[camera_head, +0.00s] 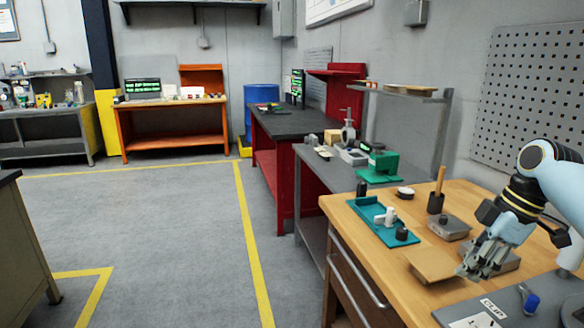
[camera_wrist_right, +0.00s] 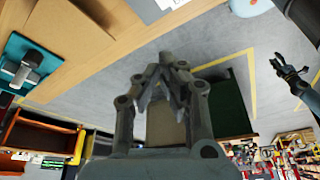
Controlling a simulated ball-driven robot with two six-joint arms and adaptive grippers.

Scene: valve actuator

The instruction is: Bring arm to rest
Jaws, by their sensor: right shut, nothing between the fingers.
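My right gripper (camera_head: 468,272) hangs over the front part of the wooden workbench (camera_head: 462,200) at the right of the head view, beside a brown block (camera_head: 430,265). Its fingers are shut and empty. In the right wrist view its fingers (camera_wrist_right: 163,85) come together in the middle, with the floor behind them. My right arm comes in from the right edge of the head view. My left gripper (camera_wrist_right: 290,74) shows small and dark at the upper right of the right wrist view; its jaws are too small to judge. It is not in the head view.
A teal tray (camera_head: 367,215) with white and dark parts lies on the bench. A grey box (camera_head: 447,229) and a dark cup (camera_head: 435,203) with a wooden handle stand behind the gripper. A pegboard (camera_head: 530,90) hangs at right. The floor at left is open.

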